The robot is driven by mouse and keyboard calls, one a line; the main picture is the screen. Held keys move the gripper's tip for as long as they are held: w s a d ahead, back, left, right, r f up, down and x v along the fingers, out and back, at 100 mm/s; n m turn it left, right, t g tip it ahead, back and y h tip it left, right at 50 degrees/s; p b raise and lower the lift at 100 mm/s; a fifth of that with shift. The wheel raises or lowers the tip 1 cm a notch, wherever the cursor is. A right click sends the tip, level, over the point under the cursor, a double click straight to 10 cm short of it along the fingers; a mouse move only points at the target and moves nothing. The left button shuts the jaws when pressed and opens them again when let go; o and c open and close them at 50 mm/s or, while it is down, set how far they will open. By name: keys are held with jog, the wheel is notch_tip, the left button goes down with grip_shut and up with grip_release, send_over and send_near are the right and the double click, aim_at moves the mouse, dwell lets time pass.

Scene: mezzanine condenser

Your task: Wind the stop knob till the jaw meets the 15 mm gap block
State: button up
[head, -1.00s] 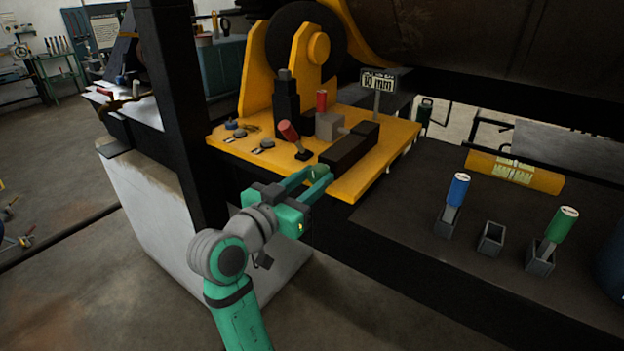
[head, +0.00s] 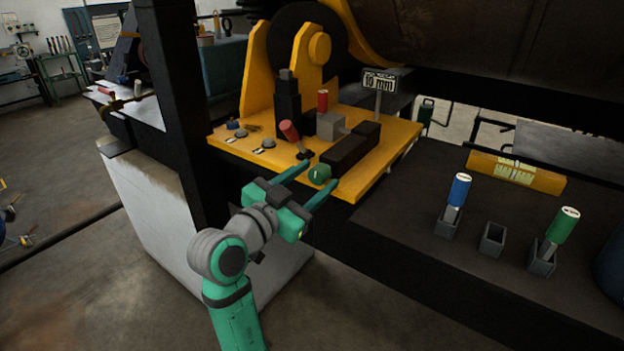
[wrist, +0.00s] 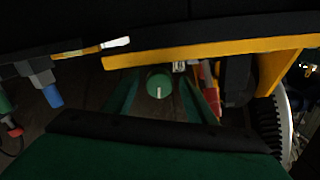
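The green stop knob (head: 319,174) sits on the near end of a black housing (head: 350,149) on the yellow plate. In the wrist view the knob (wrist: 158,82) shows a white mark pointing down. My gripper (head: 321,175) is open, with one finger on each side of the knob and a visible gap. A grey block (head: 331,125), apparently the jaw, stands behind the housing. A red-handled piece (head: 322,99) stands upright beside it, perhaps the gap block; its size and any contact with the jaw cannot be read. The sign (head: 379,84) reads 10 mm.
A tilted red-handled lever (head: 290,132) stands left of the housing. Blue-handled (head: 459,190) and green-handled (head: 561,225) pieces stand in holders on the dark bench, with an empty holder (head: 491,238) between them. A black post (head: 185,110) rises at left.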

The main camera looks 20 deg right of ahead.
jog(key=v, duration=1.1)
